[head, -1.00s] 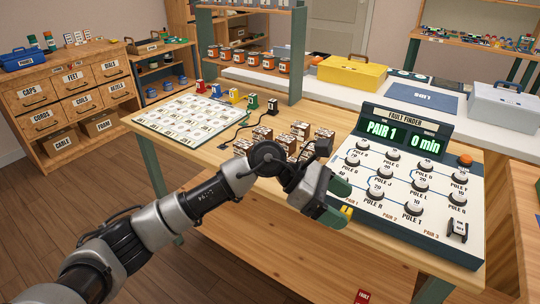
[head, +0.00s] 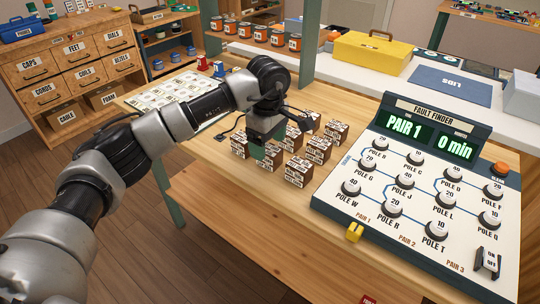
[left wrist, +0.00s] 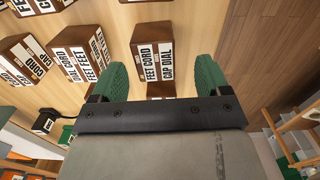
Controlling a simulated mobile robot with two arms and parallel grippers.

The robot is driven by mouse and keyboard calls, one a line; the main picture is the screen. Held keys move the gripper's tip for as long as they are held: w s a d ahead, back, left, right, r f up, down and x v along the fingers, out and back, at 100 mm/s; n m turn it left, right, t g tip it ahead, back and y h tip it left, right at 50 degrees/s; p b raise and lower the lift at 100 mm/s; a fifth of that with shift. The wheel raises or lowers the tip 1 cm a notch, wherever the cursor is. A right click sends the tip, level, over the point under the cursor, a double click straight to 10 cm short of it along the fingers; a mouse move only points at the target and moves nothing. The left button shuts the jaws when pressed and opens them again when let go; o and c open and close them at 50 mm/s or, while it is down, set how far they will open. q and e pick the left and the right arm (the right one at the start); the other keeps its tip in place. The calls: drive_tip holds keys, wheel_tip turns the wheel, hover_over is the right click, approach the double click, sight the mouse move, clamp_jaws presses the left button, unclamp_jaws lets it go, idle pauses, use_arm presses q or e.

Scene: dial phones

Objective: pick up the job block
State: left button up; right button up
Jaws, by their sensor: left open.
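Several brown blocks with white printed labels (head: 298,171) stand in a group on the wooden bench, left of the fault finder panel. I cannot tell from the pictures which one is the job block. My left gripper (head: 265,142) is over the left part of this group, its green fingers pointing down, and hides some blocks. In the left wrist view, the open green fingers (left wrist: 164,76) have a block labelled feet, cord, cap, dial (left wrist: 152,50) in line with the gap between them. I cannot tell whether they touch it. My right gripper is not in view.
The fault finder panel (head: 425,181) with knobs stands to the right, reading pair 1 and 0 min. A small yellow piece (head: 354,232) sits at its front edge. A label sheet (head: 165,97) lies behind my arm. A black cord (head: 231,129) lies near the blocks.

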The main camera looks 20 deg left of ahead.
sight(270, 148)
use_arm(q)
drive_tip(key=f, duration=0.5)
drive_tip(key=shift+w+d, duration=0.1)
drive_tip(key=shift+w, duration=0.2)
drive_tip(key=shift+c, duration=0.4)
drive_tip(key=c, duration=0.9)
drive_tip(key=shift+c, duration=0.2)
